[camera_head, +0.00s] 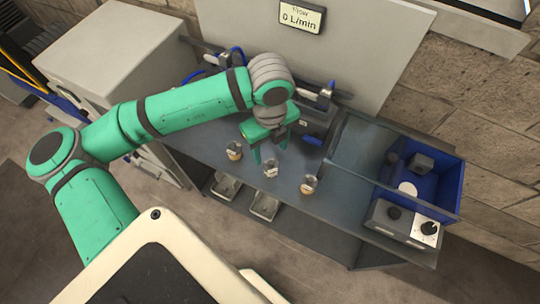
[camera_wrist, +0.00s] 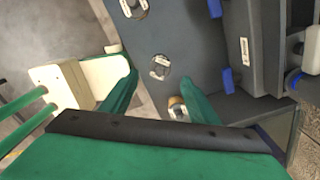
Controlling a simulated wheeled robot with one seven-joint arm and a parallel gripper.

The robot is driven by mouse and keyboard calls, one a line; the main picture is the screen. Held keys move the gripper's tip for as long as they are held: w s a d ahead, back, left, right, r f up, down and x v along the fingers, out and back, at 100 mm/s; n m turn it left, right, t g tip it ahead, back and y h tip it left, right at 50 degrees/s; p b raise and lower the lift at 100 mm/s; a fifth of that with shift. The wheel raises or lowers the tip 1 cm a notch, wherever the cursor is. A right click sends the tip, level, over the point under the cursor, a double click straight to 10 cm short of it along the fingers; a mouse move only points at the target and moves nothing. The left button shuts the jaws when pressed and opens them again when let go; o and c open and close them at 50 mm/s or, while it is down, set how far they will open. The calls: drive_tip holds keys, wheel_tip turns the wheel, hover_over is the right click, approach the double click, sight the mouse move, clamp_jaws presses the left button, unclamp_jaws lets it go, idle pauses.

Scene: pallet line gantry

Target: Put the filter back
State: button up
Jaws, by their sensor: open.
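Three small labelled cylinders stand apart in a row on the grey bench: a left one (camera_head: 234,151), a middle one (camera_head: 270,168) and a right one (camera_head: 309,184). I cannot tell which is the filter; the labels are too small to read. In the wrist view one cylinder (camera_wrist: 160,64) shows between my fingers, another (camera_wrist: 134,8) is at the top edge, and one (camera_wrist: 177,106) is partly hidden by the right finger. My gripper (camera_head: 270,153) is open and empty above the bench, near the left and middle cylinders. It also shows in the wrist view (camera_wrist: 158,80).
A dark housing (camera_head: 316,119) with blue parts stands behind the gripper, partly hidden. A panel display (camera_head: 302,16) reads 0 L/min. A blue bin (camera_head: 446,185) holding objects and a control box (camera_head: 404,222) with knobs stand right. Metal trays (camera_head: 265,207) sit below the bench's front edge.

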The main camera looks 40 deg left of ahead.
sight(270, 161)
wheel_tip(270, 161, up, 3)
drive_tip(key=shift+r, duration=0.2)
idle(0.6)
